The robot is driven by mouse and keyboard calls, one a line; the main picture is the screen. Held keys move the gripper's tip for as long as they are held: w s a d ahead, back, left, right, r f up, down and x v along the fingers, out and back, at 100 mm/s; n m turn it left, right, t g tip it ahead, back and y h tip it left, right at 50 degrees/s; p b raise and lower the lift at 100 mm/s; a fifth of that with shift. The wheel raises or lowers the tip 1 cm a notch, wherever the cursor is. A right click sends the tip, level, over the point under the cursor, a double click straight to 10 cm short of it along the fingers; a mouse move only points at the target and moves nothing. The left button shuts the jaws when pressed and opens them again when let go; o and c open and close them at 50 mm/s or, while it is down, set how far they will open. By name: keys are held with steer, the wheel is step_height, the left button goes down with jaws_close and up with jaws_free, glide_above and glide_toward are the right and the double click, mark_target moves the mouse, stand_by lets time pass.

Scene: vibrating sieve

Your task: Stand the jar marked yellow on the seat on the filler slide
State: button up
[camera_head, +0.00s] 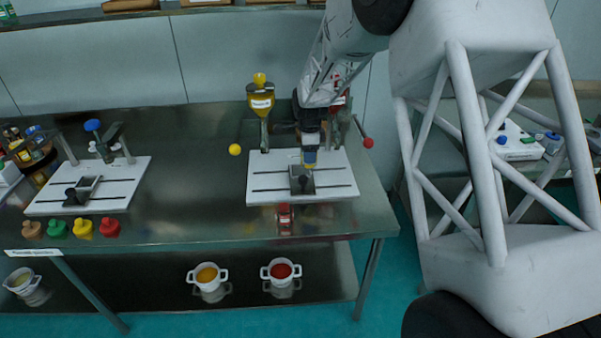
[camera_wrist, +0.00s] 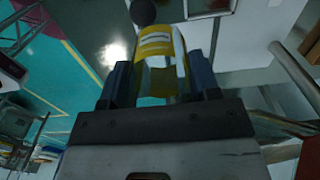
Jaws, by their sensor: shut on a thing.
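The jar marked yellow (camera_wrist: 160,45) is clear with yellow bands and a pale label. It sits between the two blue fingers of my gripper (camera_wrist: 160,80) in the wrist view. In the head view my gripper (camera_head: 310,150) points down and is shut on the jar, whose yellow (camera_head: 310,165) shows small below the fingers. The gripper is over the right white base plate (camera_head: 262,188). The filler slide with its grey seat (camera_head: 303,184) is on that plate, just below the jar in the picture. I cannot tell whether jar and seat touch.
A yellow-topped hopper (camera_head: 261,103) stands behind the plate. Levers with a yellow ball (camera_head: 235,149) and a red ball (camera_head: 367,143) stick out at its sides. A small red object (camera_head: 284,213) is at the front edge. Another plate (camera_head: 122,172) and several coloured pieces are left.

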steer(key=w+a+r, duration=0.1)
steer(key=w+a, duration=0.1)
steer(key=w, duration=0.5)
steer(key=shift+w+r, duration=0.25)
steer(key=shift+w, duration=0.15)
steer(key=shift+a, duration=0.1)
glide_above(300, 172)
steer(key=shift+w+f, duration=0.15)
steer(key=shift+f, duration=2.35)
steer(key=shift+f, duration=0.1)
steer(key=shift+f, duration=2.4)
steer(key=shift+f, duration=0.1)
steer(key=o, duration=0.9)
